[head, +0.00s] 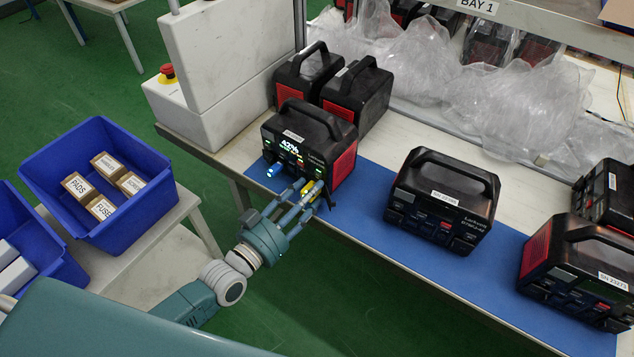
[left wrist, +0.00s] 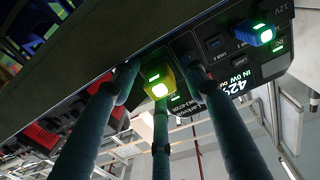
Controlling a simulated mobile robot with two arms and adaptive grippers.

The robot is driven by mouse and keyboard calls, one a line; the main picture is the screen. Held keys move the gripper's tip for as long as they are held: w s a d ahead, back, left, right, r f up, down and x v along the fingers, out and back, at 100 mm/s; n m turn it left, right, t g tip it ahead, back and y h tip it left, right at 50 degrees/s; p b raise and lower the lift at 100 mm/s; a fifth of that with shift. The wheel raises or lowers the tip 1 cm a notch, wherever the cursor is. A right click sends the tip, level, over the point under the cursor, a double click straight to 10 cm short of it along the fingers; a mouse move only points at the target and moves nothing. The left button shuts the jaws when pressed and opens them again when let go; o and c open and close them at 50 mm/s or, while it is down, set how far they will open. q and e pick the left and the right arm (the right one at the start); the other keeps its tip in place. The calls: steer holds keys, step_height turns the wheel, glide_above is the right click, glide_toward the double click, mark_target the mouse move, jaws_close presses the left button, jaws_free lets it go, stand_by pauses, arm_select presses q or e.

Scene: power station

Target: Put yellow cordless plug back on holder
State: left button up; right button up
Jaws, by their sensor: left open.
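The yellow plug (head: 306,188) is at the lower right of the front panel of the lit power station (head: 308,143), whose display reads 42%. In the left wrist view the yellow plug (left wrist: 161,87) has a glowing green light and sits against the panel between my fingers. My left gripper (head: 310,191) is open with its fingers around the plug; I cannot tell if any finger touches it. A blue plug (head: 273,169) is in the same panel, further left. I cannot make out a separate holder. My right gripper is not in view.
A blue mat (head: 365,200) runs along the table's front edge. Other black power stations (head: 441,200) stand to the right and behind. A grey machine with a red button (head: 167,72) stands at left. Blue bins (head: 140,222) sit on a lower table.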

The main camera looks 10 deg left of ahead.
arm_select(q)
steer(key=shift+c, duration=0.5)
jaws_close()
steer(key=shift+s, duration=0.15)
steer(key=shift+p+v, duration=1.05)
steer(key=shift+v, duration=1.8)
steer(key=shift+a, duration=0.1)
